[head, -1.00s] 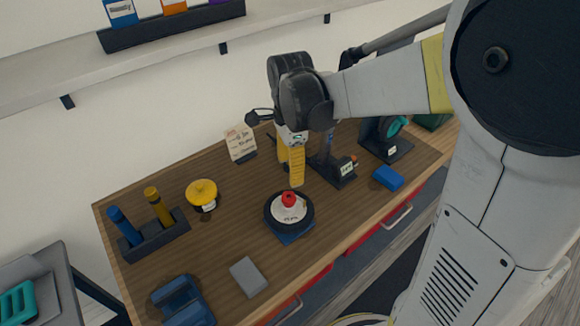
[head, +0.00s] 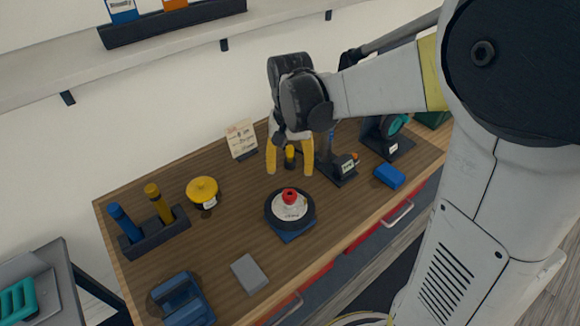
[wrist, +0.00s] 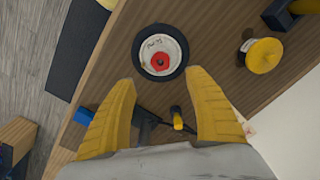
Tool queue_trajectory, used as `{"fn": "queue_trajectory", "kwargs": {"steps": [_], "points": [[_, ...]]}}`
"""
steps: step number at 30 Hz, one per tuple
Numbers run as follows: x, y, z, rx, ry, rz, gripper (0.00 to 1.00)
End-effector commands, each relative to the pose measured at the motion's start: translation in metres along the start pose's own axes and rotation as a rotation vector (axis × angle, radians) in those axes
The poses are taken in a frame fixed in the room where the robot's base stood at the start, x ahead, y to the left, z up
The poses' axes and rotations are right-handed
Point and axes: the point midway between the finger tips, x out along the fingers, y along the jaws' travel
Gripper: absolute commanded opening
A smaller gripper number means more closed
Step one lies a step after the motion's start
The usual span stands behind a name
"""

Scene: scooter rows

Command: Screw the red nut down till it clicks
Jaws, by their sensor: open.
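The red nut (head: 289,196) sits at the centre of a white hub with a black tyre around it (head: 271,212), on a blue base (head: 292,234) on the workbench. In the wrist view the red nut (wrist: 160,62) shows on the white hub (wrist: 149,45), beyond the fingertips. My gripper (head: 290,171) has yellow fingers spread apart, with nothing between them. It hangs above the bench, a little behind the wheel and apart from it. The wrist view shows both fingers (wrist: 163,90) wide open. How far the nut is threaded cannot be told.
A yellow round-topped item (head: 202,190) and a rack with blue and yellow handles (head: 152,236) stand left. A grey block (head: 249,274) and blue cradle (head: 181,299) lie in front. A dark stand (head: 338,170) and blue block (head: 389,176) are right. A note card (head: 241,138) stands behind.

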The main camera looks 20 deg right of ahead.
Motion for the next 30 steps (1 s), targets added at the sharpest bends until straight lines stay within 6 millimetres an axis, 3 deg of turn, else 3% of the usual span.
{"fn": "queue_trajectory", "kwargs": {"steps": [3,7,11,21,30], "points": [[0.007,-0.002,-0.001,-0.193,0.000,0.001,0.62],[0.014,-0.002,-0.001,-0.291,0.000,0.001,0.62],[0.031,-0.002,-0.001,-0.295,0.000,0.001,0.62],[0.094,-0.002,-0.001,-0.293,0.001,0.000,0.62],[0.117,-0.002,-0.001,-0.292,0.001,0.000,0.62]]}}
